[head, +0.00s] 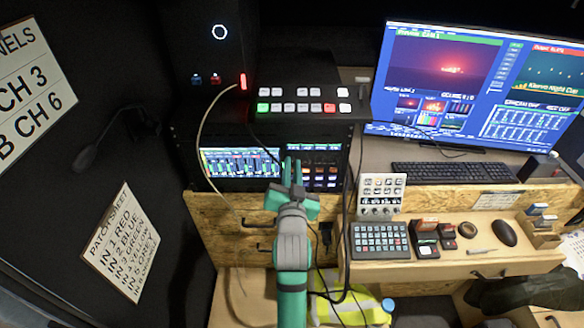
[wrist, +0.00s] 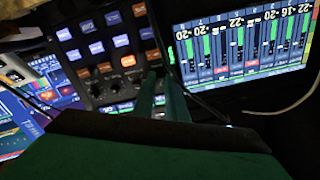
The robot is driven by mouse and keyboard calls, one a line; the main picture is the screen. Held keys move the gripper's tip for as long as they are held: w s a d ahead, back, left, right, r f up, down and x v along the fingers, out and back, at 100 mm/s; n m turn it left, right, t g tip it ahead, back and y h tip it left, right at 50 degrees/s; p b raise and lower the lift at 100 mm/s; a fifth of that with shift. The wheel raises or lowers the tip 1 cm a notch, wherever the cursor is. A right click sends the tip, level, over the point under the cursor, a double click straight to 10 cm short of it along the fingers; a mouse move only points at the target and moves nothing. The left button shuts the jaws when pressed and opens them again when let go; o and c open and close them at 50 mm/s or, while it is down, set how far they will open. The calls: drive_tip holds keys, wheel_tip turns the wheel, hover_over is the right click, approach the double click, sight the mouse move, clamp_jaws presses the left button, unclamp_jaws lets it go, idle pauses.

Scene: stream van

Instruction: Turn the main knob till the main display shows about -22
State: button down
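My gripper (head: 293,166) reaches up to the rack's control panel (head: 325,162), just right of the lit meter screen (head: 240,163). Its two teal fingers are close together with a narrow gap. They also show in the wrist view (wrist: 160,82), over the panel's lower part; I cannot tell whether a knob is between the tips. The wrist view shows the meter screen (wrist: 240,48) upside down, with green bars and numbers that look like -20, -22 and -16. I cannot tell which is the main one. Small dark knobs (wrist: 105,67) sit beside lit buttons; the main knob cannot be singled out.
Dark cables (head: 350,215) hang just right of my gripper, and one crosses the panel in the wrist view (wrist: 160,35). A button switcher (head: 303,103) sits above the rack. A desk with keyboard (head: 455,173) and monitor (head: 470,85) is at right. A yellow vest (head: 345,305) lies below.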

drive_tip(key=shift+n, duration=3)
drive_tip(key=c, duration=2)
unclamp_jaws()
drive_tip(key=shift+c, duration=0.2)
drive_tip(key=s, duration=1.1)
